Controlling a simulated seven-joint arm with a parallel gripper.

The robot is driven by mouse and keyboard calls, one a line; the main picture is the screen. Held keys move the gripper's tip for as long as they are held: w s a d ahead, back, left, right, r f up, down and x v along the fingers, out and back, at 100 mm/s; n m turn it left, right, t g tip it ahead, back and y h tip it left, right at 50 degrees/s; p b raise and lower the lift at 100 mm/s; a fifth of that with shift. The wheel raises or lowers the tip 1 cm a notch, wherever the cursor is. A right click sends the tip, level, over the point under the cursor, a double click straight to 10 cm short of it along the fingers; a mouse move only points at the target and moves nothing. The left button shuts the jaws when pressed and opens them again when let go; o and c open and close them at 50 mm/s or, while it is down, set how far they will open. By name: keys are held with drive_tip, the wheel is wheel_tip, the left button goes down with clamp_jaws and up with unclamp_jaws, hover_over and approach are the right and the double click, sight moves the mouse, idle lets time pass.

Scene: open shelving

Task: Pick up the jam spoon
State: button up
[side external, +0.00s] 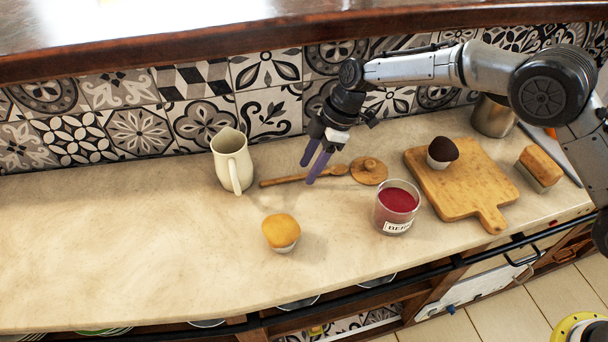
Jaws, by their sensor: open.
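A wooden spoon (290,179), which I take to be the jam spoon, lies flat on the counter near the tiled back wall. Its long handle points left and its other end points right, close to a round wooden lid (369,171). My gripper (309,174) is open, with its two purple fingers pointing down over the spoon's handle. One fingertip overlaps the handle in the picture. I cannot tell whether it touches. A glass jar of red jam (397,208) stands to the right, in front of the lid.
A cream jug (231,161) stands left of the spoon. A yellow muffin (281,233) sits in front. The counter's left is clear.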

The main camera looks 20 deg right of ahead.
drive_tip(key=shift+a+f, duration=0.15)
drive_tip(key=shift+f, duration=0.15)
clamp_jaws()
drive_tip(key=shift+r, duration=0.15)
drive_tip(key=shift+r, duration=0.2)
wheel_tip(320, 180, up, 3)
drive_tip(key=shift+s+r, duration=0.1)
drive_tip(key=shift+s, duration=0.05)
drive_tip(key=s+d+r, duration=0.7)
drive_tip(key=s+r, duration=0.2)
drive_tip(key=s, duration=0.2)
drive_tip(key=shift+s+d, duration=0.2)
drive_tip(key=shift+d, duration=0.2)
